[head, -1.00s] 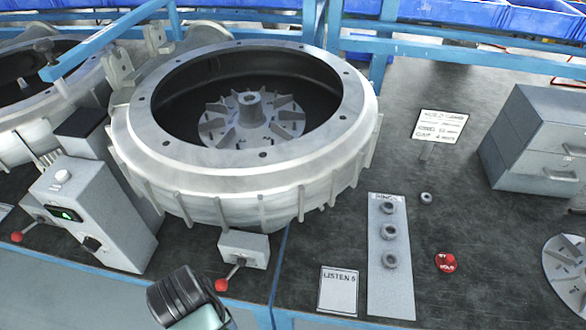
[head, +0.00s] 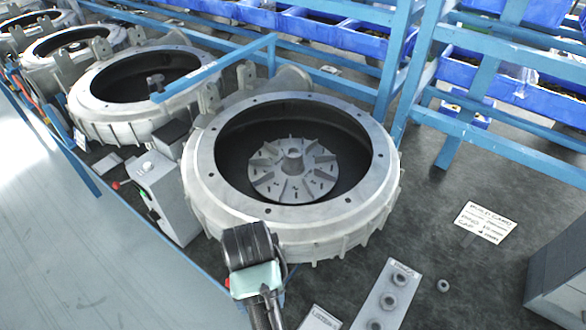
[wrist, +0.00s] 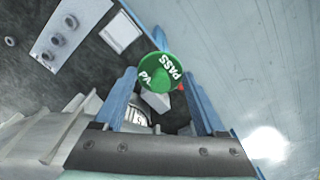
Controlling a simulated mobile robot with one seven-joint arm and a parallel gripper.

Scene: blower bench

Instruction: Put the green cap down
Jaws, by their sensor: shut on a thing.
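The green cap (wrist: 162,72) shows in the wrist view, round, with white lettering that includes "PASS". My gripper (wrist: 158,76) is shut on it, with a blue finger on either side. The cap is held up in front of the bench edge and touches no surface that I can make out. In the head view my arm's dark and teal end is at the bottom, before the nearest blower housing (head: 205,212). The cap and the fingertips cannot be made out there.
An open housing with a finned impeller (head: 292,168) stands mid-bench. A pale plate with rings (head: 388,297) and a build card (head: 486,222) lie to its right. A grey control box (head: 165,196) is at its left.

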